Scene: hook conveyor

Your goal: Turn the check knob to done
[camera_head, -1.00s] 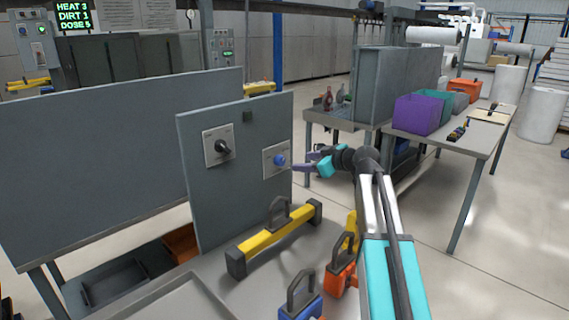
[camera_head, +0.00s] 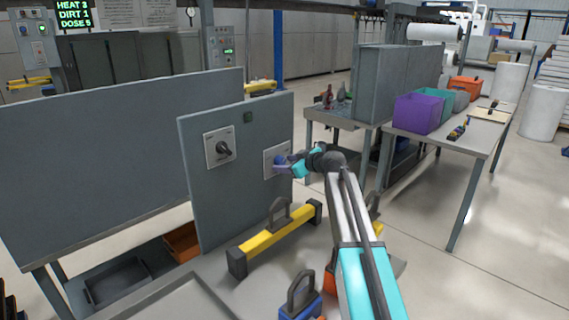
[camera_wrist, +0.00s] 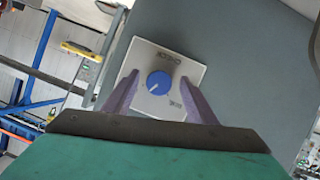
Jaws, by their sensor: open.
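The check knob is a round blue knob with a white pointer mark (camera_wrist: 159,83) on a pale square plate (camera_wrist: 178,68) in the wrist view. The plate's lettering is too small to read surely; the pointer aims toward the lower left of the picture. In the head view the plate (camera_head: 270,160) is on the right of an upright grey panel (camera_head: 235,195), and my gripper largely hides the knob. My gripper (camera_wrist: 160,92) is open, its purple fingers on either side of the knob in the picture. I cannot tell whether they touch it.
A black knob (camera_head: 222,148) on its own plate is left on the same panel. Below are a yellow bar with a handle (camera_head: 275,238) and a blue handled block (camera_head: 300,303). A table (camera_head: 470,145) with purple (camera_head: 418,113), teal and orange bins stands right.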

